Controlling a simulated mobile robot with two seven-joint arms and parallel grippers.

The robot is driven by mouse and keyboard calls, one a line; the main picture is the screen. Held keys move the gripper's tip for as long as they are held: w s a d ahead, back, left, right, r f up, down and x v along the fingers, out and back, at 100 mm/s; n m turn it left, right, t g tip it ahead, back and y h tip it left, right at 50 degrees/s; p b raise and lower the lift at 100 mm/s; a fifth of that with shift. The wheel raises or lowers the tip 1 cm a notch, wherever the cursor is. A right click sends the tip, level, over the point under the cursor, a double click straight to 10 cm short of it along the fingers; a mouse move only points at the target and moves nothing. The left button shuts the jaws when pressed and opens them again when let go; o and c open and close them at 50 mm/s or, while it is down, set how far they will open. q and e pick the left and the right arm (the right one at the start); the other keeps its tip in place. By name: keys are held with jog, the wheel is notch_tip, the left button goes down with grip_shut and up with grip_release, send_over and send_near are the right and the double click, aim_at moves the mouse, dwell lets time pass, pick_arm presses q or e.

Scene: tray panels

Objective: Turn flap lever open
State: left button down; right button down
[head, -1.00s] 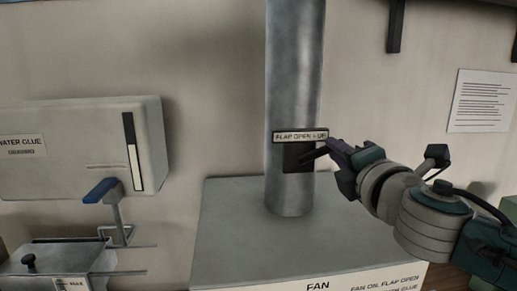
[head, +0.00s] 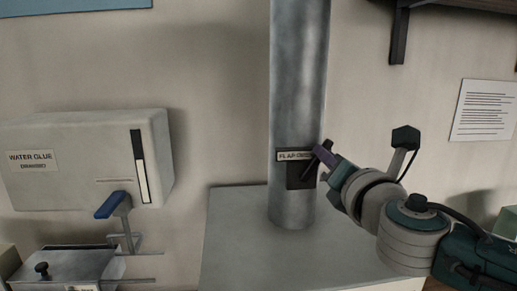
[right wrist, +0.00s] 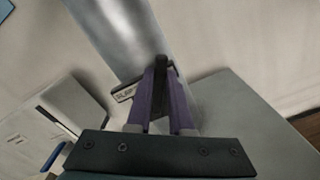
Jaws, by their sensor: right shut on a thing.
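The flap lever (head: 318,165) is a thin dark bar on a dark plate (head: 294,178) fixed to the grey metal pipe (head: 298,80). It tilts up to the right. A label beginning "FLAP" (head: 290,156) sits above the plate, and its right part is covered by the lever. My right gripper (head: 324,156) is at the lever's upper end, to the right of the pipe. In the right wrist view, the purple fingers of my right gripper (right wrist: 161,95) are shut on the black lever (right wrist: 160,66). My left gripper is not in view.
The pipe rises from a pale box (head: 250,240). A water glue dispenser (head: 85,160) with a blue-handled lever (head: 113,204) hangs at the left, above a metal container (head: 75,265). A paper sheet (head: 484,110) and a shelf bracket (head: 400,35) are at the right.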

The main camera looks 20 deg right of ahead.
jog(key=n, duration=0.1)
jog(key=a+r+n+p, duration=0.1)
jog(key=n, duration=0.1)
jog(key=shift+w+a+p, duration=0.2)
jog(key=shift+a+p, duration=0.05)
jog(key=shift+p, duration=0.05)
jog(key=shift+w+a+n+p, duration=0.1)
jog(key=shift+a+n+p, duration=0.4)
jog(key=shift+n, duration=0.8)
jog(key=shift+a, duration=0.1)
jog(key=c, duration=0.8)
grip_release()
jog(key=b+v, duration=0.1)
jog(key=v, duration=0.9)
